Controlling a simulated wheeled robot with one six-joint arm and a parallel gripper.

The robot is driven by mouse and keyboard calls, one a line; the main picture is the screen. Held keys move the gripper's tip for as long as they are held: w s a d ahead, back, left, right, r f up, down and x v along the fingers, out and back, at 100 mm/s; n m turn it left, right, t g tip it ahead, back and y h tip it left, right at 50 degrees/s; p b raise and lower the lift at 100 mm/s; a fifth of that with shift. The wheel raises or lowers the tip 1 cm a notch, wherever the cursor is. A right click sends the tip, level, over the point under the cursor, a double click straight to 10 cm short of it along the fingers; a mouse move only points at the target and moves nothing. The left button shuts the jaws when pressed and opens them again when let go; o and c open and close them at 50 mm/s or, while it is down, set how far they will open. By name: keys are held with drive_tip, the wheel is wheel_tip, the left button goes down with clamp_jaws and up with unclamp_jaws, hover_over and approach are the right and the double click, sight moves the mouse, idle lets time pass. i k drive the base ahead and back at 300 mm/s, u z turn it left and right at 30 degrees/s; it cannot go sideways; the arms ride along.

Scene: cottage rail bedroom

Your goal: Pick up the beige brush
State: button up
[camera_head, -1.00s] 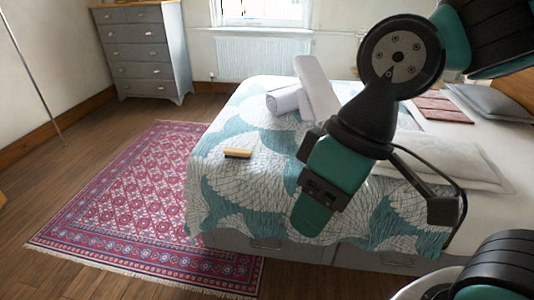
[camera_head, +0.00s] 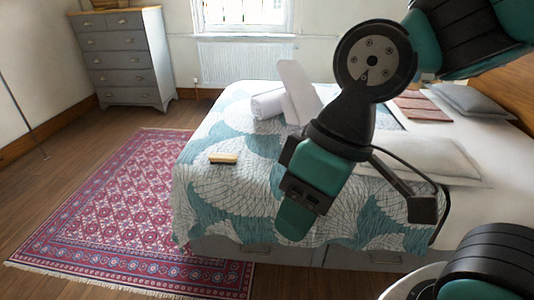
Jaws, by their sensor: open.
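The beige brush (camera_head: 223,158) lies on the patterned teal and white bedspread (camera_head: 262,215), near the bed's left edge. It is a small block with a pale tan top and a darker lower side. My gripper (camera_head: 292,218) is to the right of the brush in the picture, in front of the bed and apart from the brush. Its jaws point downward and are seen from the side, so the gap between them is hardly visible. I see nothing held in it. The brush is fully in view.
A rolled white towel (camera_head: 267,104) and a white upright panel-like item (camera_head: 297,90) are behind the brush on the bed. Pillows (camera_head: 432,157) and a folded reddish cloth (camera_head: 421,107) lie to the right. A red rug (camera_head: 110,205) covers the floor at left; a grey dresser (camera_head: 124,60) stands behind.

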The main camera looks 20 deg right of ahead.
sight(225, 159)
drive_tip(key=u, duration=0.5)
drive_tip(key=i, duration=1.65)
drive_tip(key=u, duration=0.2)
